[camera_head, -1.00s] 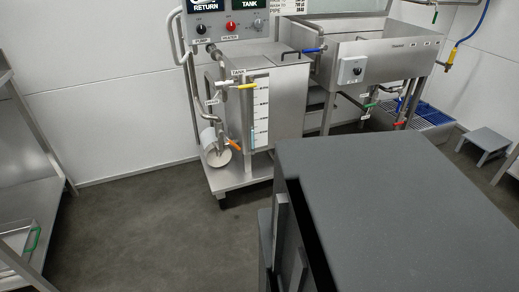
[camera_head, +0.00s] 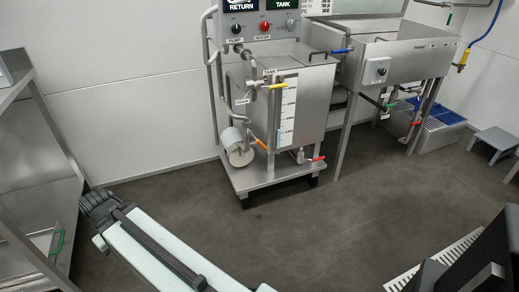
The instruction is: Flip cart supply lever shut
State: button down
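The steel cart (camera_head: 262,182) stands against the back wall with a square tank (camera_head: 312,105) and a control panel on it. Several coloured levers show on its pipes: a yellow lever (camera_head: 278,86) and a white-tipped lever (camera_head: 249,84) near the TANK label, an orange lever (camera_head: 262,144) by the pump, and a red lever (camera_head: 318,159) low at the front right. The small labels are too blurred to tell which is the supply lever. My arm reaches in from the bottom; its dark end, my gripper (camera_head: 98,204), is low at left, apart from the cart. Its fingers cannot be made out.
A steel sink (camera_head: 410,55) with a blue lever (camera_head: 342,50) stands right of the cart. A blue-topped grate (camera_head: 440,115) and a step stool (camera_head: 492,147) are farther right. A steel shelf (camera_head: 40,185) stands at left. The floor before the cart is clear.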

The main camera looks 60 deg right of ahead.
aim_at(250, 132)
jog(key=z, duration=0.1)
jog(key=i, duration=1)
jog(key=u, duration=0.05)
